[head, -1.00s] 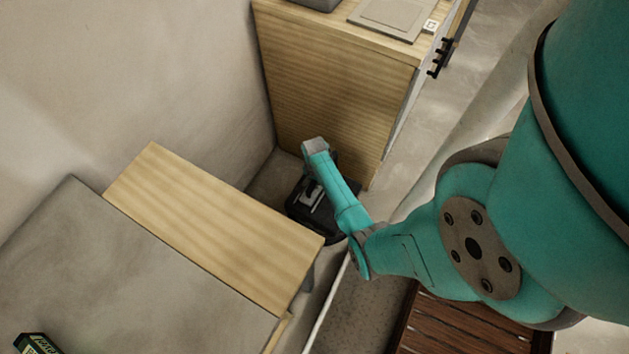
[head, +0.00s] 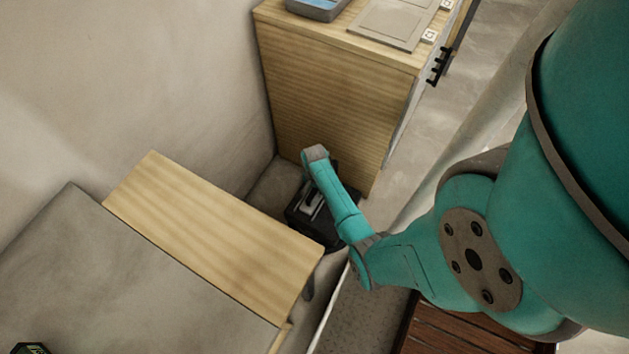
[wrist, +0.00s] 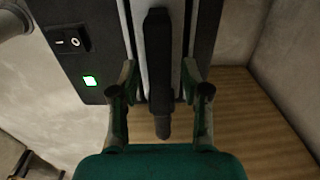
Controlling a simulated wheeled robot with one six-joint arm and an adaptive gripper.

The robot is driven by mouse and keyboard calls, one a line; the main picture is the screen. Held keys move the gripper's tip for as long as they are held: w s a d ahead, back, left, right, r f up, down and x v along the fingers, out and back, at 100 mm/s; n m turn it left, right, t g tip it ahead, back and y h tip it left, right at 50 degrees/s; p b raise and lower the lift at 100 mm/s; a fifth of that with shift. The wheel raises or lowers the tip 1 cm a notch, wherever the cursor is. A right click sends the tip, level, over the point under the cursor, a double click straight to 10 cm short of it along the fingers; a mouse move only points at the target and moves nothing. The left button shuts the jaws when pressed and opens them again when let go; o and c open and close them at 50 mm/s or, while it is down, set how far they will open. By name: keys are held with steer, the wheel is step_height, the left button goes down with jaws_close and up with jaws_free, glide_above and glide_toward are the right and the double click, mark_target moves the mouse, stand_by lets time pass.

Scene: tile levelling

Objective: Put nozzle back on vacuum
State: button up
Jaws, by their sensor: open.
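The vacuum is a dark box with a switch and a lit green square in the wrist view (wrist: 91,52). It also shows in the head view (head: 298,222) on the floor in the corner, partly hidden by my arm. A long black piece, apparently the nozzle (wrist: 159,55), lies along the light strip on the vacuum's face. Its narrow lower end hangs free. I cannot tell whether it is seated. My gripper (wrist: 160,80) is open, with one finger on each side of the nozzle and gaps showing. The head view does not show the fingers clearly.
A wooden cabinet (head: 325,110) stands close behind the vacuum. A wooden-edged bench (head: 215,225) with a grey top is to the left. Walls close off the corner. Floor (head: 400,170) is open to the right of the cabinet.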

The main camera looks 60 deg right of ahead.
step_height(320, 180, up, 11)
stand_by(0.4)
stand_by(0.5)
